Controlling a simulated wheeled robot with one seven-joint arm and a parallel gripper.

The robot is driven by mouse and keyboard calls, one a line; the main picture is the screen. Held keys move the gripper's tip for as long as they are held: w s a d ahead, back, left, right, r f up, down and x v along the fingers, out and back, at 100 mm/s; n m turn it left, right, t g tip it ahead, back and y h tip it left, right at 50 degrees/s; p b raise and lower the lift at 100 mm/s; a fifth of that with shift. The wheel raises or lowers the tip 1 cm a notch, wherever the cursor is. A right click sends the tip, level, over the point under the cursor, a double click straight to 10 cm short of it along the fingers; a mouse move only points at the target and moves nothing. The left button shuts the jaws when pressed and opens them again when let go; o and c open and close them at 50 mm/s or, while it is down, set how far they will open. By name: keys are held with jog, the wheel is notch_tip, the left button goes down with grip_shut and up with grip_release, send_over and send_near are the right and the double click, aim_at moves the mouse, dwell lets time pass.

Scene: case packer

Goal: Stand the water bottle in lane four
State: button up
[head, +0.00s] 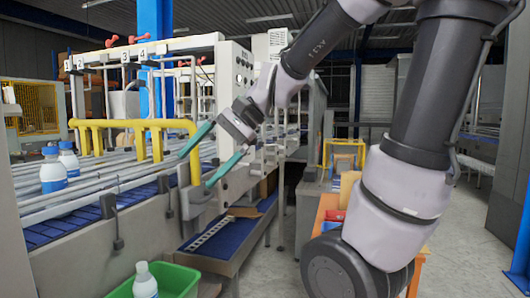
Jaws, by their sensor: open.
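A white water bottle with a blue label (145,284) stands in a green crate (181,279) at the bottom of the head view; its lower part is cut off by the frame. Number plates 1 to 4 hang above the lanes, with plate four (161,49) rightmost. The lanes (120,171) are long strips divided by metal rails; I cannot tell exactly which strip is lane four. My gripper (195,171) is open and empty, its two teal fingers spread apart beside the yellow guard's right end. It is above and to the right of the crate, well clear of that bottle.
Two similar bottles (53,172) (69,160) stand in the lanes at left. A yellow tube guard (135,125) crosses above the lanes. A lower blue conveyor (228,238) lies below the lanes. An orange stand (325,212) is at right, partly behind my arm.

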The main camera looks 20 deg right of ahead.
jog(key=s+d+r+n+t+h, duration=0.1)
jog(key=d+t+h, duration=0.4)
jog(key=d, duration=0.8)
jog(key=shift+s+d+r+n+h, duration=0.2)
jog(key=shift+s+r+n+h, duration=0.15)
jog(key=shift+s+n+h, duration=0.5)
jog(key=shift+w+n, duration=0.2)
jog(key=shift+n, duration=0.15)
